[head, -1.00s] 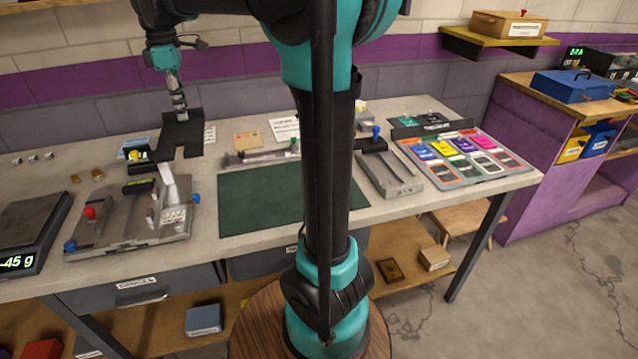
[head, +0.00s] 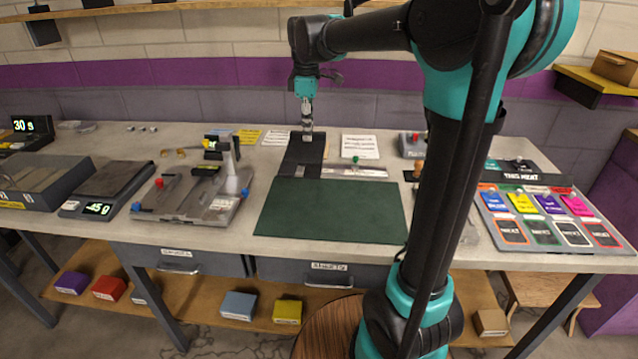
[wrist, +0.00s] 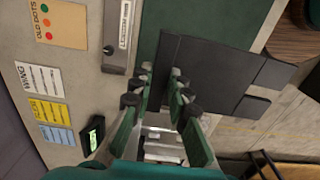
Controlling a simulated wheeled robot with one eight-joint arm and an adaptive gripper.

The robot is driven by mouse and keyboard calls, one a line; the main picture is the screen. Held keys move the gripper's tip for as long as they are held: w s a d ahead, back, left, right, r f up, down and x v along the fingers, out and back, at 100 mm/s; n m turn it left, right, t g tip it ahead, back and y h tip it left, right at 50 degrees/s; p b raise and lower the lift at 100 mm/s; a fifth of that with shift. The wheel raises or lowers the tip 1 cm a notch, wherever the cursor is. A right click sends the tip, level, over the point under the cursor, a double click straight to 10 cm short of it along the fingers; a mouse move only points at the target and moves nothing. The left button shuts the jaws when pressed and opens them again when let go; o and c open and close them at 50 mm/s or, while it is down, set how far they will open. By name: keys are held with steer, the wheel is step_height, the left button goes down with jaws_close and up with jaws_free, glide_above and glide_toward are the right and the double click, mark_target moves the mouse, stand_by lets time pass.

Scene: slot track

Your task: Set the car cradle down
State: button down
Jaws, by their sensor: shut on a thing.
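The car cradle, a dark grey forked plate (head: 300,152), hangs below my gripper (head: 307,132). In the wrist view the cradle (wrist: 205,75) sits at the fingertips (wrist: 160,92), and its two prongs point right. My gripper is shut on it. In the head view it covers the space just behind the dark green mat (head: 330,212) and part of the low grey fixture with a green knob (head: 355,171). It looks raised above the table; the exact gap cannot be told.
To the left stand a grey fixture with red and blue knobs (head: 192,197) and a scale reading 45 g (head: 105,190). A panel of coloured cards (head: 545,215) lies at right. The green mat is bare. My arm hides part of the table right of it.

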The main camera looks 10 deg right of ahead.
step_height(320, 180, down, 15)
steer(key=shift+f, duration=0.15)
stand_by(0.4)
steer(key=c, duration=1.9)
jaws_free()
steer(key=shift+f, duration=0.1)
steer(key=o, duration=0.4)
steer(key=shift+o, duration=0.2)
step_height(320, 180, up, 12)
steer(key=shift+r, duration=0.15)
